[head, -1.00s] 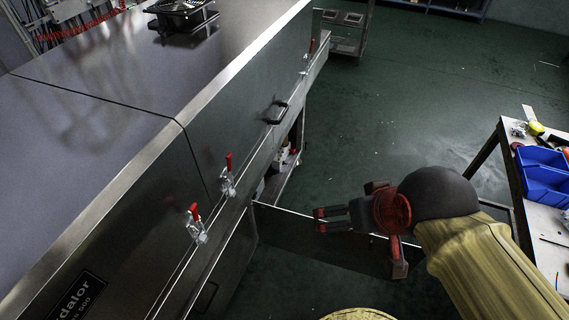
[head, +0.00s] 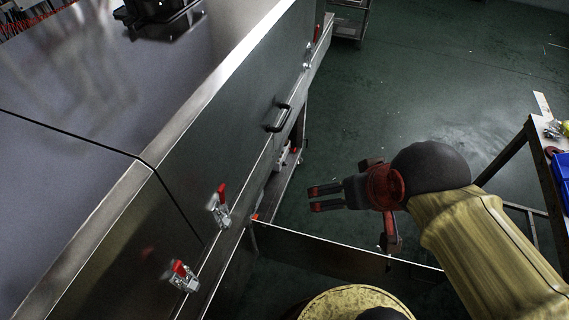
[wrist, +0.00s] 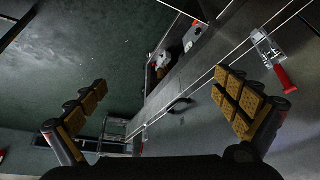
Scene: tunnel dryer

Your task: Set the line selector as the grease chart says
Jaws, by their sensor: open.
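I cannot make out the line selector or the grease chart in either view. My gripper (head: 318,198) is open and empty, held over the floor to the right of the steel dryer (head: 215,130). In the wrist view the fingers of my gripper (wrist: 160,88) are spread wide with nothing between them. An opening low in the dryer's side holds small white and reddish parts (head: 285,157). In the wrist view similar parts (wrist: 191,38) show in that opening, too small to identify.
A thin panel (head: 340,254) stands out from the dryer's side below my gripper. Red-handled clamps (head: 220,205) and a black handle (head: 279,118) project from the dryer. A workbench (head: 545,150) with a blue bin stands at right.

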